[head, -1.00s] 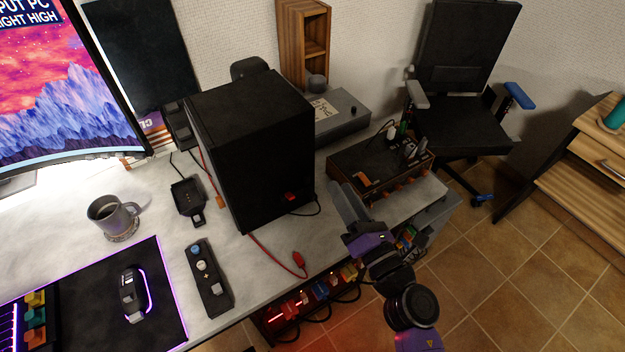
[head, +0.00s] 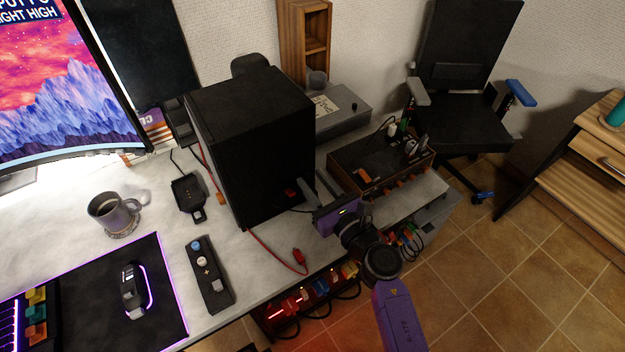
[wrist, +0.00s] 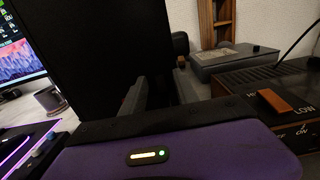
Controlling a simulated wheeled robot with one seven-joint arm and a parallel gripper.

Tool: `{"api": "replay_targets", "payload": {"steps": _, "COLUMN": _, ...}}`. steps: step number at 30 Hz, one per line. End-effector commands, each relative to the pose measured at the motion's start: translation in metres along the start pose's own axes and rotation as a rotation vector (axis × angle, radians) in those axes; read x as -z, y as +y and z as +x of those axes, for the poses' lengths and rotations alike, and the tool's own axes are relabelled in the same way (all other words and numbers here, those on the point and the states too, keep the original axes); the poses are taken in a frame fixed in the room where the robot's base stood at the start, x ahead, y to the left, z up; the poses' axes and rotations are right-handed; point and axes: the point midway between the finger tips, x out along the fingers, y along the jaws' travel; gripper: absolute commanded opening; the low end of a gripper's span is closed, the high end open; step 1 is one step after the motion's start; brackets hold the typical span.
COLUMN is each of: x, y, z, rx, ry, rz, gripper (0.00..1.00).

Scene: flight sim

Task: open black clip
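My gripper (head: 313,178) is at the right side of the black computer case (head: 250,150), its fingers pointing at the case's lower right face. In the wrist view two grey fingers (wrist: 162,85) stand apart with nothing visible between them. The case's dark face (wrist: 95,60) fills the space ahead of them. A small red switch (head: 291,193) sits low on the case, close to the left finger. I cannot single out a black clip for certain; the case, its cables and the fittings on the wooden box are all dark.
The wooden control box (head: 375,165), with orange switches and upright levers, stands right of my gripper. A red cable (head: 275,255) lies in front of the case. A grey box (head: 340,110) is behind. A mug (head: 113,213) and a small button panel (head: 210,275) are at left.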

Motion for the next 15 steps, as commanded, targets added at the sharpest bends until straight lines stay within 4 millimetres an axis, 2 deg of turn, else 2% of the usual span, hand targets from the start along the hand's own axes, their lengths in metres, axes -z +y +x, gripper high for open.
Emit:
{"api": "replay_targets", "payload": {"steps": 4, "x": -0.0001, "y": 0.0006, "z": 0.0081, "rx": -0.001, "ry": 0.0, "rz": 0.0, "gripper": 0.36}}
{"api": "replay_targets", "payload": {"steps": 11, "x": 0.0, "y": 0.0004, "z": 0.0085, "rx": 0.0, "ry": 0.0, "rz": 0.001, "gripper": 0.36}}
{"api": "replay_targets", "payload": {"steps": 15, "x": 0.0, "y": 0.0003, "z": 0.0084, "rx": 0.0, "ry": 0.0, "rz": 0.001, "gripper": 0.13}}
